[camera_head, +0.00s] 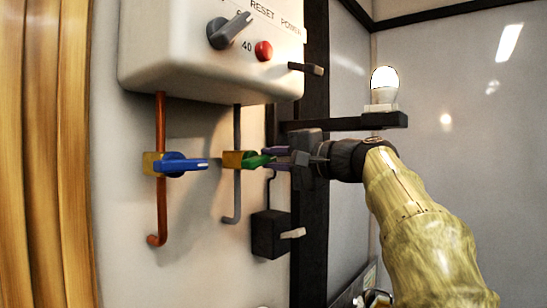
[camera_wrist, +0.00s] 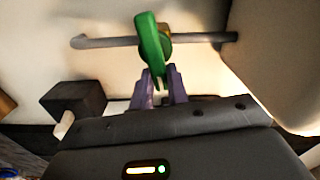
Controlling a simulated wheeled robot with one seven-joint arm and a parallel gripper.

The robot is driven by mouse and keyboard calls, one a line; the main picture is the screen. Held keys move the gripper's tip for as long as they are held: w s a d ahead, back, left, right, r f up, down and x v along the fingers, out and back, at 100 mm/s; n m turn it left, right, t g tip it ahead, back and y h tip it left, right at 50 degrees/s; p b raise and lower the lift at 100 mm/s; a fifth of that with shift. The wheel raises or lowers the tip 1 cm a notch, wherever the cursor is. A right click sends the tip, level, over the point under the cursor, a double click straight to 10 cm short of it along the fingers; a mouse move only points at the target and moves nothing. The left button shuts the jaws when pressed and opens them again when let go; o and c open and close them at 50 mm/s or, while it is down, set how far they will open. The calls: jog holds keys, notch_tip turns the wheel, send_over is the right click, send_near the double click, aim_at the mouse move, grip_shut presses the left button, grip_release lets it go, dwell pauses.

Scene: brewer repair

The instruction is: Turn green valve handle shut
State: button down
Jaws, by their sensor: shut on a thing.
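The green valve handle (camera_head: 256,161) sits on a brass valve body (camera_head: 236,159) on the grey pipe (camera_head: 237,190) below the white brewer box (camera_head: 205,50). In the head view the handle points right, across the upright pipe. My gripper (camera_head: 270,161) reaches in from the right, its purple fingers at the handle's free end. In the wrist view the green handle (camera_wrist: 152,45) stands across the pipe (camera_wrist: 105,42), and my gripper (camera_wrist: 161,88) is shut on its near end between both fingers. The very tip is partly hidden by the fingers.
A blue-handled valve (camera_head: 185,166) on a copper pipe (camera_head: 160,115) is just left. A black box with a light lever (camera_head: 268,236) is below my gripper. A lit bulb (camera_head: 384,82) stands on a dark shelf (camera_head: 345,122) above my wrist. A dark post (camera_head: 312,225) stands behind.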

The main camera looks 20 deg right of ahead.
jog(key=shift+d+f+m, duration=0.1)
jog(key=shift+f+m, duration=0.1)
jog(key=shift+m, duration=0.8)
jog(key=c, duration=1.4)
grip_release()
jog(key=shift+o, duration=0.2)
jog(key=b+v, duration=0.5)
jog(key=v, duration=1.2)
jog(key=shift+d, duration=0.1)
